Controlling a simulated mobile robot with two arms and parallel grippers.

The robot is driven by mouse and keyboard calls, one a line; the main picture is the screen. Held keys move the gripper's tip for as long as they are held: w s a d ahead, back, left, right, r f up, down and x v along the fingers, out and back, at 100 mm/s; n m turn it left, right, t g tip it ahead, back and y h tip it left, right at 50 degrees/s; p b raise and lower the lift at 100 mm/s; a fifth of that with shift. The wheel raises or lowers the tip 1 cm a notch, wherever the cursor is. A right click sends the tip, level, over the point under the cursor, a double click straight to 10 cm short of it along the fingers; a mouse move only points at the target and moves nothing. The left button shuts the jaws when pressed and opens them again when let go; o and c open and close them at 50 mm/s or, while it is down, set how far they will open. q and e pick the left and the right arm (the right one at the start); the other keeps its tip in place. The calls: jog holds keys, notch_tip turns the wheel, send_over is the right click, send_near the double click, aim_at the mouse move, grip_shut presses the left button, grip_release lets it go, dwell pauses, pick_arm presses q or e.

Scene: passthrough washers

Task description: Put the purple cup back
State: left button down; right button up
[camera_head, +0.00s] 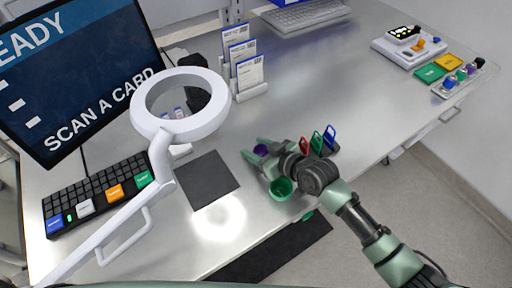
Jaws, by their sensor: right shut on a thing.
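The small purple cup (261,150) is between the fingers of my right gripper (257,154), low over the steel worktop or on it; I cannot tell which. The gripper reaches in from the lower right and is shut on the cup. Part of the cup is hidden by the fingers. My left gripper is not in view.
A white ring lamp (180,133) stands over the left side, near a dark mat (208,179). Red, green and blue tags (317,140) stand behind my wrist. A clear tray with small coloured pieces (464,77) lies far right. The worktop's middle right (345,75) is clear.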

jog(key=o, duration=1.3)
jog(key=shift+f, duration=0.1)
jog(key=shift+r, duration=0.2)
jog(key=shift+s+d, duration=0.2)
jog(key=b+v, duration=0.1)
jog(key=v, duration=0.9)
jog(key=shift+s+d+r, duration=0.1)
jog(key=shift+d, duration=0.05)
jog(key=shift+s+d+r, duration=0.3)
jog(key=shift+s+r, duration=0.05)
